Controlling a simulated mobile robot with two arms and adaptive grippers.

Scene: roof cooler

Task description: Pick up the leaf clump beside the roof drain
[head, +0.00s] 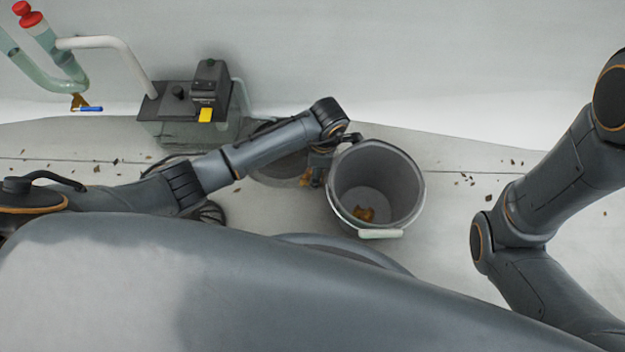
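My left arm reaches across from the left, and its gripper (318,172) points down just outside the left rim of a grey bucket (408,190). The fingers are small and partly hidden by the wrist, so I cannot tell whether they are open or shut. A small orange-brown patch (305,178), perhaps leaves, shows right beside the fingers; whether it is held is unclear. A dark slotted round piece (209,212), perhaps the roof drain, is partly hidden under my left arm. My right gripper is out of view.
A dark control box (208,82) with a yellow tag stands on a grey-green block at the back left, beside pipes (110,43). A blue pen-like item (90,109) is near them. A round dark disc (278,170) lies behind my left arm. Leaf bits dot the floor.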

